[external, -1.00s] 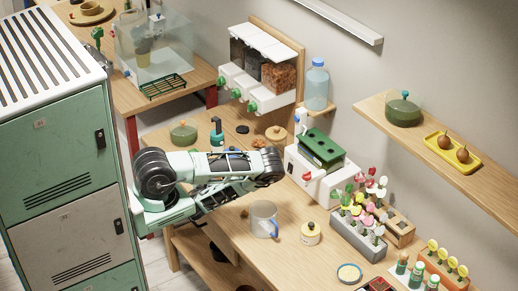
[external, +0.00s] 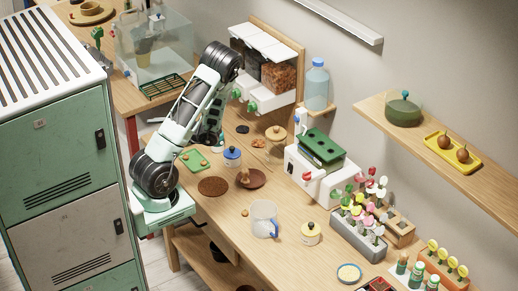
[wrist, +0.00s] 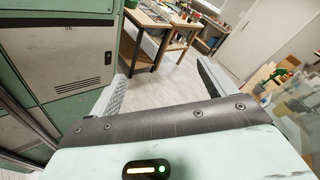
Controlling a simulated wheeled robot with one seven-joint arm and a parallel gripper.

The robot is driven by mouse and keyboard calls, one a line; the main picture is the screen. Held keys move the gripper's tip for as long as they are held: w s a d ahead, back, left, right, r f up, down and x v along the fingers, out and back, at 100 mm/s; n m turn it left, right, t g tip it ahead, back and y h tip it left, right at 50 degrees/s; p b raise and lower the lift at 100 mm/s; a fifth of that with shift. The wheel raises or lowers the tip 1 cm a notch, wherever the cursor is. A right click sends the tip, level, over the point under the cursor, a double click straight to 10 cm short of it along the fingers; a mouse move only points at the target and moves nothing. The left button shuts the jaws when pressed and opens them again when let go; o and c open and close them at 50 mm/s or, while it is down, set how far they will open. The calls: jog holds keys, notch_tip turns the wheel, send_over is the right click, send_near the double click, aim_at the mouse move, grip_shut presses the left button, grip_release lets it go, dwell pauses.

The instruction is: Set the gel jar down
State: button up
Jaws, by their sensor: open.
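My gripper (wrist: 160,72) is open in the wrist view, with nothing between its fingers; it faces the floor and far tables. In the external view it is mostly hidden behind my raised arm. No label tells which vessel is the gel jar. A jar with a blue lid (external: 232,157) stands upright on the wooden bench (external: 222,217), right of my arm. A small jar with a yellow band and dark knob (external: 311,234) stands nearer the front. Neither is touched by my gripper as far as I can see.
A brown round mat (external: 213,186), a brown saucer (external: 258,179) and a clear mug (external: 264,217) are on the bench. A green tray (external: 195,163) lies beside my arm. Green lockers (external: 65,160) stand left. A glass tank (external: 180,55) is behind.

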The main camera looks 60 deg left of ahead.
jog(key=s+d+n+t+h, duration=0.2)
jog(key=d+n+t+h, duration=0.2)
jog(key=d+n+h, duration=0.3)
jog(key=w+d+r+n+t+h, duration=0.2)
jog(key=w+t, duration=0.3)
jog(key=t, duration=0.3)
jog(key=shift+w+d+r+n+h, duration=0.3)
jog(key=shift+d+r+h, duration=0.35)
jog(key=shift+r, duration=0.15)
jog(key=shift+s, duration=0.1)
notch_tip(320, 180, down, 4)
jog(key=b, duration=0.4)
jog(key=shift+f, duration=0.15)
